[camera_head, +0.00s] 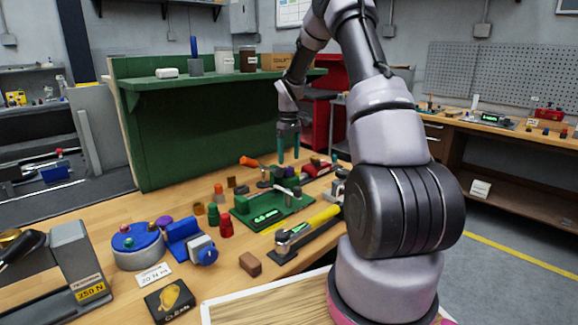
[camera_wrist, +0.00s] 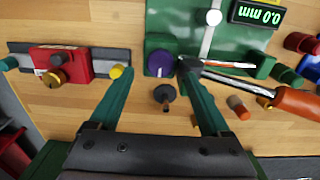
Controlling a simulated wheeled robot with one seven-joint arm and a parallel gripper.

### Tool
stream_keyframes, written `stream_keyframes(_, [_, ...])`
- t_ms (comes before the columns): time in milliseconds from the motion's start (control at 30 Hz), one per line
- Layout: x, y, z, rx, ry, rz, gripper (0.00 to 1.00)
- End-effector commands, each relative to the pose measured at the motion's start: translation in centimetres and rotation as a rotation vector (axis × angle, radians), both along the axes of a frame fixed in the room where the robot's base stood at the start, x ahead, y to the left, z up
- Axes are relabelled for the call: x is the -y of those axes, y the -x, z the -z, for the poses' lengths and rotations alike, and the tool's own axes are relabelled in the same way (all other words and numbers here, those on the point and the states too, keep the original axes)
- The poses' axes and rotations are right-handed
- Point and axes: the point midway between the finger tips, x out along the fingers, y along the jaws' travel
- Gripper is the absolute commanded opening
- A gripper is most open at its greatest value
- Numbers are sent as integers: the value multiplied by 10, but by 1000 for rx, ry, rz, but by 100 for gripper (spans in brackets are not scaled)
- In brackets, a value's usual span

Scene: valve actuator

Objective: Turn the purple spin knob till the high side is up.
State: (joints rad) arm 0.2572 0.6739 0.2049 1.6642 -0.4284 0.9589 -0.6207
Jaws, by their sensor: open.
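The purple spin knob (camera_wrist: 160,63) shows in the wrist view as a round purple disc with a paler mark, on the edge of a green fixture (camera_wrist: 160,20). My gripper (camera_wrist: 155,70) is open, with one teal finger on each side of the knob. The right fingertip looks close to the knob; the left one is farther off, near a yellow ball end. I cannot tell whether either finger touches it, or which side of the knob is high.
In the wrist view, a red block with a brass knob (camera_wrist: 58,78) sits on a grey rail at left. A dark round-headed piece (camera_wrist: 164,94) lies below the knob. An orange-handled screwdriver (camera_wrist: 295,102) is at right. A green shelf panel (camera_head: 215,130) stands behind the bench.

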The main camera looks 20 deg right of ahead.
Motion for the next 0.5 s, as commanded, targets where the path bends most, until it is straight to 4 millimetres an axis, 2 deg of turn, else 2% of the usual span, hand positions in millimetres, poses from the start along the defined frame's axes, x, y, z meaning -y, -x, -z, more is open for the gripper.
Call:
stream_keyframes(33, [0,1,10,-4,-1,0,81])
stream_keyframes(200, [0,1,32,-2,0,0,81])
stream_keyframes(500, [0,0,42,0,1,0,81])
